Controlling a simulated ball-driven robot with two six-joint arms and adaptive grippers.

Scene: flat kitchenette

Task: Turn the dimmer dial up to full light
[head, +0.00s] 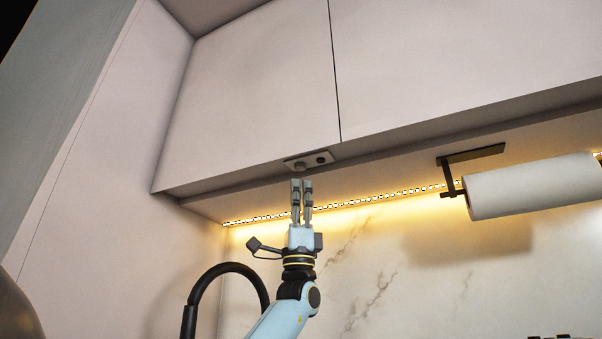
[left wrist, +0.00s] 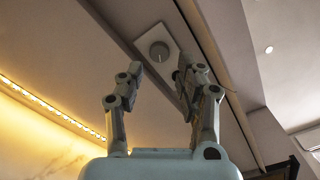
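The dimmer dial (head: 300,166) is a small round grey knob on a pale plate (head: 312,158) under the front edge of the wall cabinet. In the left wrist view the dial (left wrist: 159,51) shows a thin light pointer line. A small dark round part (head: 321,159) sits beside it on the plate. My left gripper (head: 302,182) points up just below the dial. In the left wrist view its two fingers (left wrist: 162,70) stand apart, with the dial showing beyond the gap between them. They appear not to touch it. My right gripper is out of view.
A lit LED strip (head: 370,202) glows warm yellow under the cabinet (head: 250,95). A paper towel roll (head: 535,186) hangs on a black holder (head: 452,172) at the right. A black curved tube (head: 234,267) stands left of my arm. The marble backsplash (head: 400,280) lies behind.

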